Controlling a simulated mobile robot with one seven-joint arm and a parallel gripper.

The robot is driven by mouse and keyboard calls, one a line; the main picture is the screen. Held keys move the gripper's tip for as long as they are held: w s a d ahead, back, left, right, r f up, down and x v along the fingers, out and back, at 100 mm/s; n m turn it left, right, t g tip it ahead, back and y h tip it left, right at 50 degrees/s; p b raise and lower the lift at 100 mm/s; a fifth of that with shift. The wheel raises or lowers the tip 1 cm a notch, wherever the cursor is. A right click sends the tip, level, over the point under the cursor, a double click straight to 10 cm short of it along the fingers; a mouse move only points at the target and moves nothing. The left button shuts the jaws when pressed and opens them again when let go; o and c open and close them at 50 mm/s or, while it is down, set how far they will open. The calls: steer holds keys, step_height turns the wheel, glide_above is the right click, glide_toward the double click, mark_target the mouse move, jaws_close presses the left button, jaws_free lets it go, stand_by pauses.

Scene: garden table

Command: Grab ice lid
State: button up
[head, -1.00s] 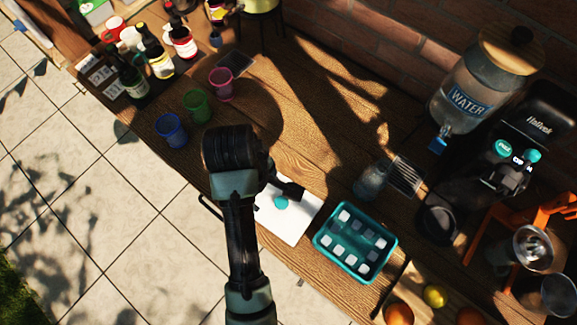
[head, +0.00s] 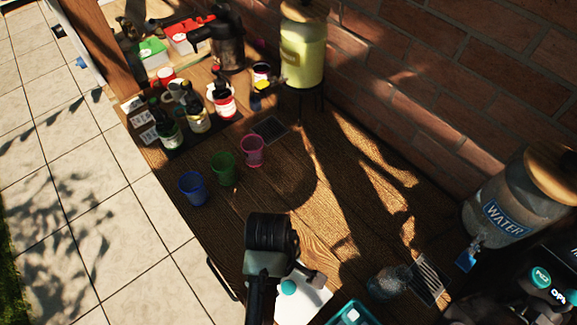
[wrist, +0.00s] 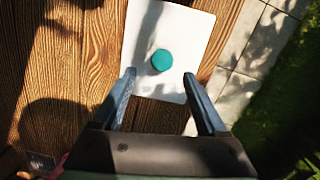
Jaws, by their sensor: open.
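The ice lid is a flat white square plate (head: 298,306) with a round teal knob (head: 288,287), lying on the wooden table near its front edge. In the wrist view the white lid (wrist: 190,35) shows with its teal knob (wrist: 161,60) near the middle. My gripper (wrist: 158,74) is open and empty above the lid, with the knob between the lines of its two fingers, near the tips. In the head view my gripper (head: 308,276) partly covers the lid. A corner of the teal ice box (head: 352,316) shows at the bottom edge.
A clear glass (head: 388,283) and a drip grate (head: 430,278) stand to the right, before the water dispenser (head: 515,212). Blue (head: 193,189), green (head: 224,168) and pink (head: 252,151) cups stand farther left, with bottles behind. The table between is clear.

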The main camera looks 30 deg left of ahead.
mark_target(289, 287)
steer(key=f, duration=0.1)
steer(key=f+p, duration=0.1)
steer(key=f, duration=0.1)
steer(key=d+f, duration=0.1)
steer(key=shift+s+f, duration=0.25)
steer(key=shift+f, duration=0.15)
steer(key=shift+c, duration=0.2)
jaws_close()
